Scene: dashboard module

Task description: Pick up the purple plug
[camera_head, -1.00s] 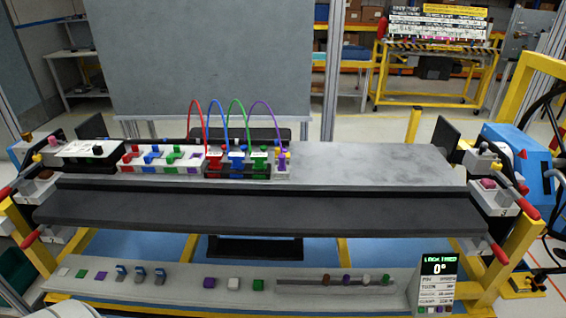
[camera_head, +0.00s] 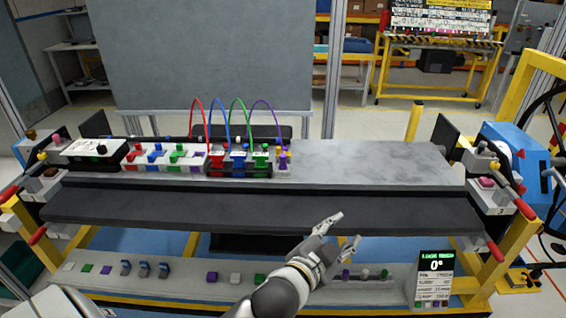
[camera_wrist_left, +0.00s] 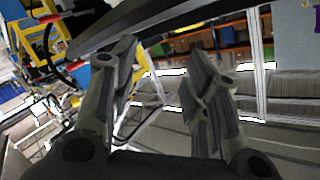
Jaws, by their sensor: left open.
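The purple plug (camera_head: 283,158) stands upright at the right end of the row of connectors on the dashboard module. A purple cable (camera_head: 268,103) arches above it from the row. My left gripper (camera_head: 348,232) is open and empty. In the head view it is in front of the dark front panel, below and to the right of the plug. In the left wrist view, the two fingers (camera_wrist_left: 160,85) stand apart with nothing between them, and the plug does not show. My right gripper is not in view.
Red, blue and green plugs (camera_head: 238,158) with arching cables stand close left of the purple plug. The grey top (camera_head: 370,160) right of it is clear. A lower control panel (camera_head: 120,283) with buttons and a small display (camera_head: 435,265) lies in front.

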